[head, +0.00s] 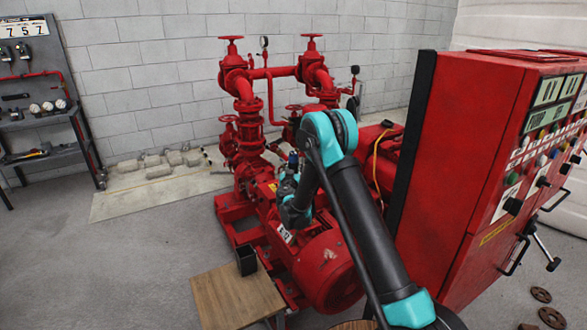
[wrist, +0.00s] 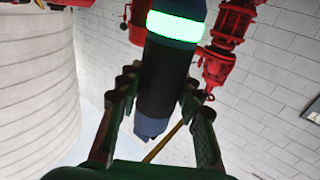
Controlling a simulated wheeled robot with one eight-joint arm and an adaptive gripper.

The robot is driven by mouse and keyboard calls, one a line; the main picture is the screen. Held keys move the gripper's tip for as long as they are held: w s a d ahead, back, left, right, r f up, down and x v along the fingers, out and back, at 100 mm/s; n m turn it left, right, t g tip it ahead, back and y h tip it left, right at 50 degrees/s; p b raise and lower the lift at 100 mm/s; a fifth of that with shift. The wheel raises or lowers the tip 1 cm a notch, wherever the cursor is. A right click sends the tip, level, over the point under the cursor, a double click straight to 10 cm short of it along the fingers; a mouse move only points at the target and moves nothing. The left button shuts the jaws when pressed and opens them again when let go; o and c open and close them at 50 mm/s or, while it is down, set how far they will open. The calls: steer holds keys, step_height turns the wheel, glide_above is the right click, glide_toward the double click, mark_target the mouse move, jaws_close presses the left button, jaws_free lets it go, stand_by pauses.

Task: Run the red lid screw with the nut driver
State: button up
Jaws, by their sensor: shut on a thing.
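My gripper (wrist: 155,115) has its two green-sided fingers on either side of a dark cylindrical tool with a glowing green band, which appears to be the nut driver (wrist: 165,70). Its blue-grey end points down in the wrist view. In the head view my gripper (head: 291,190) is beyond my arm, above the red motor and pump (head: 325,265). A small dark, blue-topped piece shows there, perhaps the driver's upper end. I cannot make out the red lid screw in either view; my arm covers part of the area.
A wooden table (head: 225,300) with a black open holder (head: 246,261) stands in front. A large red control cabinet (head: 455,170) is close on the right. Red pipes and valves (head: 245,110) rise behind. A tool rack (head: 35,90) stands at far left. The left floor is clear.

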mark_target(293, 158)
steer(key=shift+f, duration=0.4)
stand_by(0.8)
steer(key=shift+r, duration=0.25)
stand_by(4.0)
steer(key=shift+r, duration=2.95)
